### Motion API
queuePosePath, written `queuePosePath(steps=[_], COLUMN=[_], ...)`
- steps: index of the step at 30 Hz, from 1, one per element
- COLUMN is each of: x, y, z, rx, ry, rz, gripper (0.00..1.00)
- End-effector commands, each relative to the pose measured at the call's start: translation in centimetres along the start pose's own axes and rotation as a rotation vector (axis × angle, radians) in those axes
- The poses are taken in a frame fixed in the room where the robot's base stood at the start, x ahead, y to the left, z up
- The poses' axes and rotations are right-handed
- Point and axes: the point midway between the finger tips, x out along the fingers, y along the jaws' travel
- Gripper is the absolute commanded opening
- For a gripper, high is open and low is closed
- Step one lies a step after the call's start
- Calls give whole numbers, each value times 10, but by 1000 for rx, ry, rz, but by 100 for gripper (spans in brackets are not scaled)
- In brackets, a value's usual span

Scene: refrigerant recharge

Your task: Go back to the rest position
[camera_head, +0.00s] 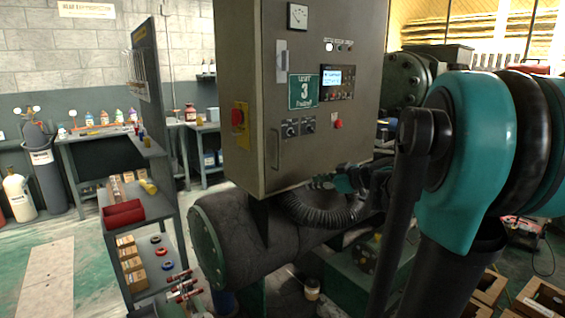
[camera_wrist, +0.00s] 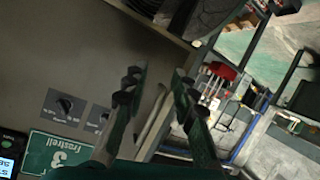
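My gripper (camera_wrist: 158,82) shows in the wrist view with its two dark green fingers spread apart and nothing visible between the tips. It is in front of the grey control cabinet (camera_wrist: 60,65), which looks turned upside down there. The cabinet's green Unit 3 label (camera_wrist: 55,155) and two dark knobs (camera_wrist: 80,112) are to the left of the fingers. In the head view the cabinet (camera_head: 240,90) stands in the centre, its door closed. My teal and black arm fills the right side of that view, and I cannot make out the fingers there.
A dark cylindrical vessel (camera_head: 235,240) and a corrugated hose (camera_head: 310,212) are below the cabinet. A shelf cart with a red bin (camera_head: 124,214) stands at left. Gas cylinders (camera_head: 42,180) stand by the wall. Wooden crates (camera_head: 540,298) are on the floor at lower right. Floor at left is clear.

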Motion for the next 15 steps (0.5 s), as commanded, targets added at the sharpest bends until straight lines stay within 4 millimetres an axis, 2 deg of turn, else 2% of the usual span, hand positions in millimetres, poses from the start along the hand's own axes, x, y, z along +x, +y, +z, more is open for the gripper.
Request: queuePosePath(steps=[1,6,12,15], x=[1,-7,-40,-63], y=[-26,-100,-167,-190], z=[18,88,172,209], rx=[59,291,538,640], ry=[-61,-306,-593,-708], rz=[-28,-57,50,153], gripper=[27,27,27,27])
